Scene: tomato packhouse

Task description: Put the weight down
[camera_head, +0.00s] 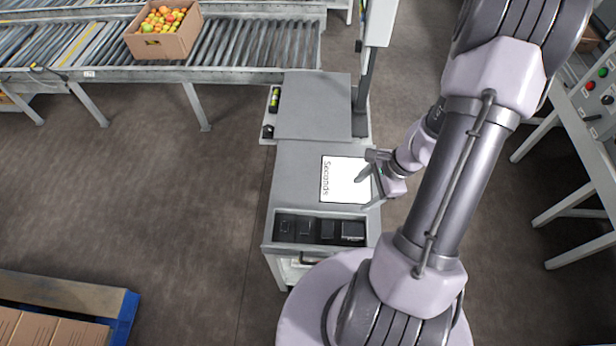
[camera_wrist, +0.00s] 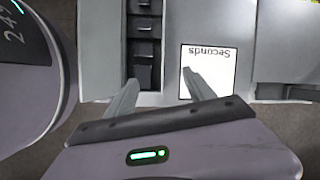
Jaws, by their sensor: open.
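My gripper (camera_head: 362,193) is open, with nothing between its fingers, over the right edge of a white card marked "Seconds" (camera_head: 340,183). In the wrist view the fingers of my gripper (camera_wrist: 160,77) are spread, one towards the dark tray and one over the card (camera_wrist: 210,72). The tray (camera_head: 318,214) is at the front of the grey bench and has several compartments. Dark block-shaped weights sit in them, the largest (camera_head: 352,230) at the right end; a dark block also shows in the wrist view (camera_wrist: 143,76). No weight shows on the card.
A grey scale platform (camera_head: 313,105) with a post (camera_head: 363,85) stands behind the card. A roller conveyor (camera_head: 255,45) carries a carton (camera_head: 165,42) of tomatoes. A control panel (camera_head: 598,95) is at the right. A blue-edged pallet (camera_head: 122,315) with cartons is at lower left.

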